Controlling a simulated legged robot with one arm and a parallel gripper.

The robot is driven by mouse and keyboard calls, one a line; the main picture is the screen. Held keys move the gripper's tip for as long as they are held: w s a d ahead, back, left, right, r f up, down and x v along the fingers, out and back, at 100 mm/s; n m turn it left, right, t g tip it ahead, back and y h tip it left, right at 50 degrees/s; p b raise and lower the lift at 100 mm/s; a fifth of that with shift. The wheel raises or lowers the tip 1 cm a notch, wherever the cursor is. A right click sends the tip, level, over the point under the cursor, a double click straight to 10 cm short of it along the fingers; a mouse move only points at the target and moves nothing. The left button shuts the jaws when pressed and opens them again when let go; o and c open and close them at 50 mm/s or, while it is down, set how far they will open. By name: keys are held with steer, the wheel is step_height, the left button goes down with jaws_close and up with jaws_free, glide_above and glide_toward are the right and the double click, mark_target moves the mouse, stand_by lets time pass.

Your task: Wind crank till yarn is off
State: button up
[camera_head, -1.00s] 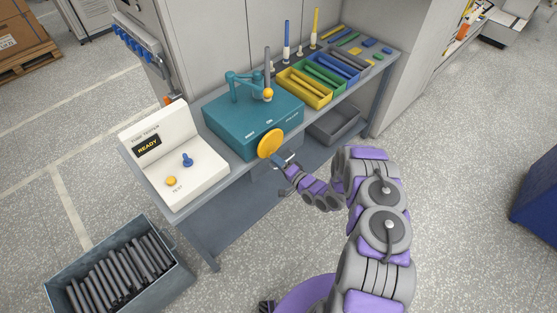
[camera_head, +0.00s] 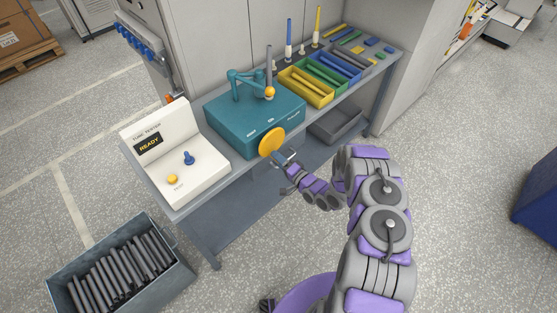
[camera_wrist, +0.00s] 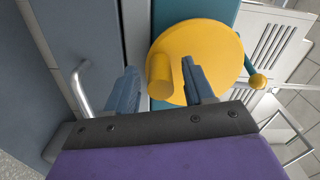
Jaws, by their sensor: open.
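The crank is a yellow disc (camera_head: 271,141) on the front of the teal winding machine (camera_head: 232,128). In the wrist view the yellow disc (camera_wrist: 205,55) carries a stubby yellow handle (camera_wrist: 160,72). My gripper (camera_wrist: 160,78) is open, with one blue-grey finger on each side of the handle; whether either touches it I cannot tell. In the head view my gripper (camera_head: 284,158) is at the disc's lower right. A grey tube (camera_head: 268,68) stands upright on the machine, beside a teal guide arm. I cannot make out yarn on it.
A white tube tester (camera_head: 170,155) reading READY stands left of the machine. Yellow, green and blue trays (camera_head: 305,87) sit to its right on the bench. A grey crate of dark tubes (camera_head: 80,257) is on the floor. A metal bar handle (camera_wrist: 83,85) is left of my gripper.

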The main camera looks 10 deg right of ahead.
steer(key=v, duration=1.7)
steer(key=shift+d+p, duration=0.15)
steer(key=shift+p, duration=0.25)
